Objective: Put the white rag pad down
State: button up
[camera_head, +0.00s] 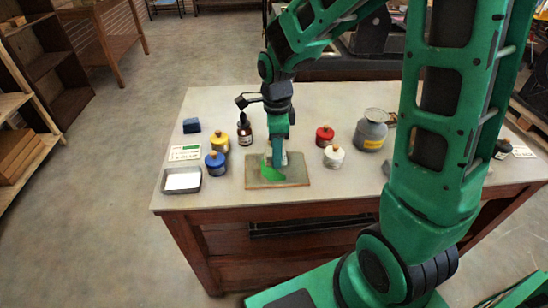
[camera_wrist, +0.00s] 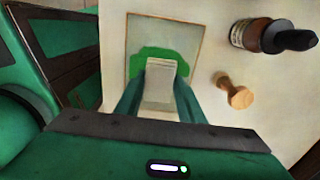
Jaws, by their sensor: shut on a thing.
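My gripper (camera_head: 279,160) is over the far part of a flat framed plate (camera_head: 295,182) on the table, its fingers pointing down. In the wrist view, the green fingers (camera_wrist: 158,92) are shut on the white rag pad (camera_wrist: 160,80), a pale grey-white block. The pad shows against a bright green patch (camera_wrist: 150,52) on the plate (camera_wrist: 188,24). The green patch (camera_head: 272,172) also shows in the head view. The pad is mostly hidden there by my gripper. I cannot tell whether the pad touches the plate.
Right are a red jar (camera_head: 325,136), a white jar (camera_head: 334,157) and a grey can (camera_head: 370,131).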

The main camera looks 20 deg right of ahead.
jog(key=shift+f, duration=1.2)
jog(key=shift+f, duration=0.2)
jog(key=shift+s+f, duration=0.1)
jog(key=o, duration=0.9)
jog(key=shift+o, duration=1)
jog(key=shift+s+f, duration=0.15)
jog(key=shift+f, duration=0.05)
jog(key=shift+a+r, duration=0.1)
jog(key=shift+r, duration=0.35)
jog(key=r, duration=1.2)
jog(key=shift+w+r, duration=0.1)
jog(key=shift+w, duration=0.15)
